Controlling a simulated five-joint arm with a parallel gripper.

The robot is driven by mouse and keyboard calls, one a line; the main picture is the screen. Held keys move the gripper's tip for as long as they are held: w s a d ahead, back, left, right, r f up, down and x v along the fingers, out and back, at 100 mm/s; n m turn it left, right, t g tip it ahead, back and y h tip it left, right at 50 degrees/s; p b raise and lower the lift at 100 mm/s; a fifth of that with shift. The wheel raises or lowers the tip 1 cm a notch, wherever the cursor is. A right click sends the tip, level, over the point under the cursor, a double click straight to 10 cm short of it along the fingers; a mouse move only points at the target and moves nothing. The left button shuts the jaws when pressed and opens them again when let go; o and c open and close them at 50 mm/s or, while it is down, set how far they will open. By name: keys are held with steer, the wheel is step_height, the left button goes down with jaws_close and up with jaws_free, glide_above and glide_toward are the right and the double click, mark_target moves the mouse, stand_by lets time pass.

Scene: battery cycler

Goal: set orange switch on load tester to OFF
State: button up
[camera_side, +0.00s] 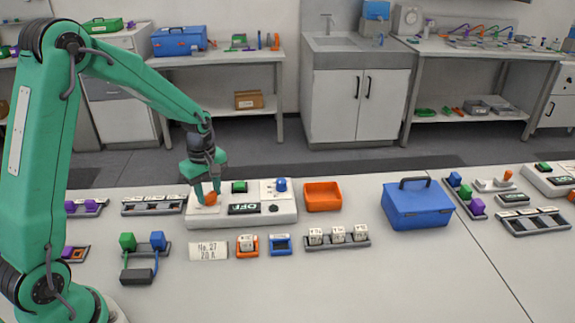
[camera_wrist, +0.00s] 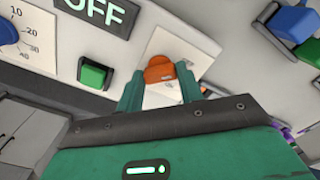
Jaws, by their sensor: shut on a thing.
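The load tester (camera_side: 285,217) is a white box on the table, with a dark display reading OFF (camera_side: 244,208), a green button (camera_side: 239,187) and a blue dial (camera_side: 281,185). Its orange switch (camera_side: 210,198) is at the left end, and it also shows in the wrist view (camera_wrist: 159,70) on a pale plate. My gripper (camera_side: 207,193) reaches down over the left end of the tester. Its green fingers (camera_wrist: 160,92) stand on both sides of the orange switch and are shut on it. The fingers partly hide the switch and its markings.
An orange tray (camera_side: 323,197) stands right of the tester, and a blue toolbox (camera_side: 418,207) farther right. In front lie a label card (camera_side: 208,251), small orange and blue holders, and a rack of white cubes (camera_side: 338,244). A green and blue clip stand (camera_side: 143,257) is front left.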

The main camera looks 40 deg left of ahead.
mark_target(209, 194)
steer(key=o, duration=1)
steer(key=shift+r, duration=0.15)
step_height(209, 194, up, 7)
steer(key=shift+r, duration=0.3)
